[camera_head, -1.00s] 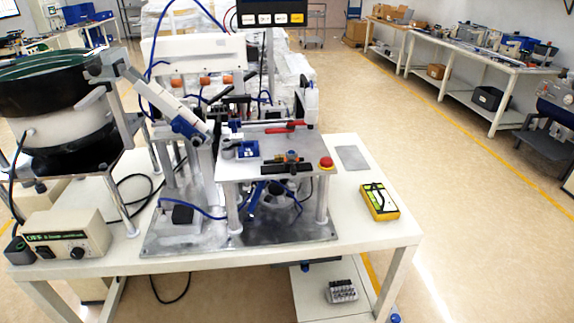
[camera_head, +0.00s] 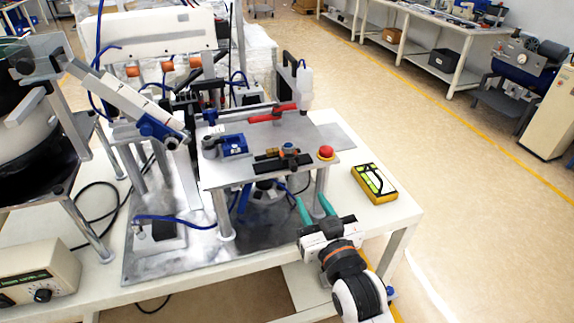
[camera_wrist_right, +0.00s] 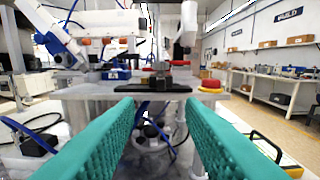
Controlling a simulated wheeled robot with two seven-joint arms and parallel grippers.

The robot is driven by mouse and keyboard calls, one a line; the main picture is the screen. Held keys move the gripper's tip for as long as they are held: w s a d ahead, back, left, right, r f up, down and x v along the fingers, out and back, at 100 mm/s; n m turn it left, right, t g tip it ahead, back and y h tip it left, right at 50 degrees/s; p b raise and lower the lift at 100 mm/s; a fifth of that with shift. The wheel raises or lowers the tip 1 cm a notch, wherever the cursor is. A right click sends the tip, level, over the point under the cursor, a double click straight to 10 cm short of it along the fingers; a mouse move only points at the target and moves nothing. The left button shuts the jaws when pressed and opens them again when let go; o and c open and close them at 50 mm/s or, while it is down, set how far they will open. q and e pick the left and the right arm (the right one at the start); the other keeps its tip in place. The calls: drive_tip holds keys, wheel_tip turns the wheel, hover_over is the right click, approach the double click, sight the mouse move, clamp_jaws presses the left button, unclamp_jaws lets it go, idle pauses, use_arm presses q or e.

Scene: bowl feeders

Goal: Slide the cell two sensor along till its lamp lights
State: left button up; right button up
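No cell label is legible, and I cannot tell whether a lamp is lit. In the right wrist view the block (camera_wrist_right: 160,70) stands above the black rail (camera_wrist_right: 152,87), straight ahead. My right gripper (camera_head: 311,199) is open and empty, with green fingers, in front of the plate and a little below it. Its fingers (camera_wrist_right: 159,108) spread wide either side of the wrist view. My left gripper is not in view.
A red mushroom button (camera_head: 326,152) stands right of the rail at the plate's corner. A blue block (camera_head: 235,145) and a red lever (camera_head: 270,114) are further back on the plate. A yellow device (camera_head: 374,184) lies on the white table to the right.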

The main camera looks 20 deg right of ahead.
sight(295, 169)
drive_tip(key=w+p, duration=0.2)
drive_tip(key=w, duration=0.8)
drive_tip(key=shift+w+a+r, duration=0.1)
drive_tip(key=shift+w, duration=0.7)
clamp_jaws()
